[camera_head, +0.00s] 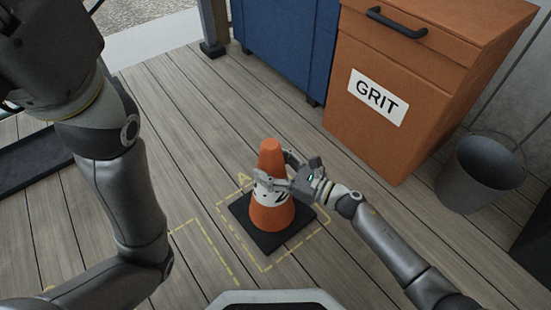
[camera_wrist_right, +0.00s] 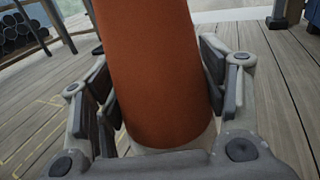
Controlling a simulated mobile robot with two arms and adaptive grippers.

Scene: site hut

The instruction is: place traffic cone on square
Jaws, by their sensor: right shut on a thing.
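The traffic cone (camera_head: 271,215) is orange with a white band and a black square base (camera_head: 256,236). It stands upright on the wooden floor, with its base inside a dashed yellow square (camera_head: 266,268) marked with a letter A. I cannot tell whether the base touches the floor. My right gripper (camera_head: 272,182) is shut on the cone around its white band. In the right wrist view the cone's orange side (camera_wrist_right: 158,75) fills the space between the fingers. My left arm comes in at the left, but its gripper is not seen.
A second yellow outline (camera_head: 205,222) lies on the floor left of the cone. An orange bin labelled GRIT (camera_head: 365,135) and a blue cabinet (camera_head: 285,50) stand behind. A grey bucket (camera_head: 478,175) is at the right. Floor between the cone and cabinet is clear.

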